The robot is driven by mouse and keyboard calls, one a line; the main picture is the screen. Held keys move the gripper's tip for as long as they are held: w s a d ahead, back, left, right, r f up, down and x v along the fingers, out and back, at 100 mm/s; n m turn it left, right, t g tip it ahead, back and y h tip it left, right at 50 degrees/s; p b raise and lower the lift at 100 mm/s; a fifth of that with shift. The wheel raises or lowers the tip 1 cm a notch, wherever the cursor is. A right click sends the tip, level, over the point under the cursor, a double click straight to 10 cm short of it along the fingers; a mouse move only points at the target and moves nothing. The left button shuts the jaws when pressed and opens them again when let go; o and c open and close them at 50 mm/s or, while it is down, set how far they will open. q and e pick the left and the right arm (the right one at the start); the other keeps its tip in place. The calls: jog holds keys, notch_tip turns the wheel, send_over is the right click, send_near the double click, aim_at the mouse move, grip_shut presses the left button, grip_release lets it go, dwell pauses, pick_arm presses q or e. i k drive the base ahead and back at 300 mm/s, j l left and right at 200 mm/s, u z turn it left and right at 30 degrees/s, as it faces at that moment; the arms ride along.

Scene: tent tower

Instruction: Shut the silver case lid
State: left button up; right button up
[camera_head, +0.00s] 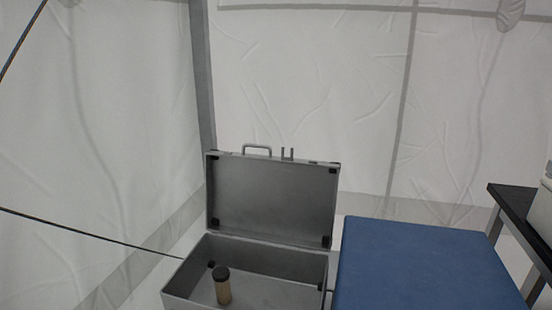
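The silver case (181,285) stands open at the bottom centre of the head view. Its lid (272,198) stands raised nearly upright at the back, with a handle (257,147) and latch prongs (287,154) on its top edge. A tan jar with a dark cap (223,289) stands upright inside the case. The case's front edge is cut off by the bottom of the frame. Neither of my grippers shows in the view.
A blue padded surface (420,268) lies just right of the case. A dark table (522,212) with a pale box (541,215) stands at the far right. White tent walls (310,85) and a grey pole (203,80) are behind. A black cord (85,233) runs from the left towards the case.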

aim_at(291, 202)
jog(key=j+z, duration=0.25)
jog(key=z, duration=0.25)
jog(key=j+z, duration=0.3)
jog(key=z, duration=0.15)
jog(key=j+z, duration=0.25)
jog(key=z, duration=0.25)
